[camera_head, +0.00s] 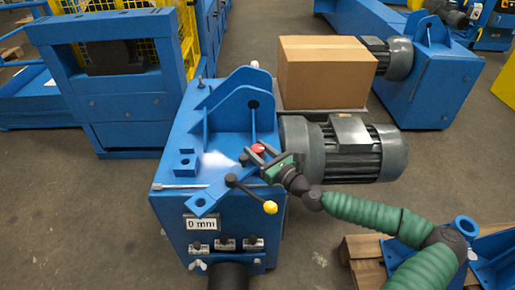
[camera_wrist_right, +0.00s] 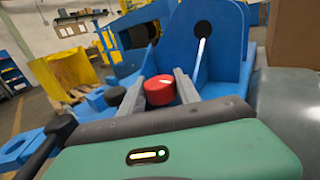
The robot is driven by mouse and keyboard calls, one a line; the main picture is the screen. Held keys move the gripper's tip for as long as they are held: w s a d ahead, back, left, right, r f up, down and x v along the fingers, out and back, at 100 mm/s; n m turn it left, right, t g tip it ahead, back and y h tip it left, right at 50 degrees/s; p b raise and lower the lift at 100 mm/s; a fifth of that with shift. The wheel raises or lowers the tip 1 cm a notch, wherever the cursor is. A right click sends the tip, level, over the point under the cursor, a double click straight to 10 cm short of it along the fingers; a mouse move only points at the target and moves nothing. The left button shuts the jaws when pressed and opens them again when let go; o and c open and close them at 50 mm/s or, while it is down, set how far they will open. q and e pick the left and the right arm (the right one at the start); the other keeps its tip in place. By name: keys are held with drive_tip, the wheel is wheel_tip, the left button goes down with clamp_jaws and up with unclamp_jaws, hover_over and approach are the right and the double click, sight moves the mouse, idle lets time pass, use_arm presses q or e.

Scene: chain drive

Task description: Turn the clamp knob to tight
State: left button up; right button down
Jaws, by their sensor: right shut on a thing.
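The clamp knob is red and round (camera_head: 258,149), on top of the blue drive housing (camera_head: 185,130). In the right wrist view the red knob (camera_wrist_right: 160,90) sits between the two grey fingers, with a pale mark on its top. My right gripper (camera_head: 262,156) is at the knob and shut on it; the wrist view shows its fingers (camera_wrist_right: 160,92) on either side. The knob's lower part is hidden by my gripper. My left gripper is in neither view.
A lever with a yellow ball (camera_head: 270,207) and a black ball (camera_head: 231,180) stands just in front of my right gripper. A grey motor (camera_head: 345,148) is at the right, with a cardboard box (camera_head: 318,75) behind it. A "0 mm" display (camera_head: 202,222) is on the front.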

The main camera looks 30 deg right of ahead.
drive_tip(key=shift+r+m+h+p, duration=0.4)
drive_tip(key=shift+r+h+p, duration=0.1)
drive_tip(key=shift+h+p, duration=0.15)
drive_tip(key=shift+f+m+h+p, duration=0.2)
drive_tip(key=shift+m+h+p, duration=0.5)
drive_tip(key=shift+h, duration=0.35)
drive_tip(key=shift+d+f+h, duration=0.1)
drive_tip(key=shift+f+h, duration=0.1)
drive_tip(key=shift+h, duration=0.3)
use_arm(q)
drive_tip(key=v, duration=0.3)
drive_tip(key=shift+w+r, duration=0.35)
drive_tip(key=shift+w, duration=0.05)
use_arm(e)
drive_tip(key=c, duration=1.1)
unclamp_jaws()
drive_tip(key=shift+f, duration=0.1)
drive_tip(key=shift+c, duration=0.2)
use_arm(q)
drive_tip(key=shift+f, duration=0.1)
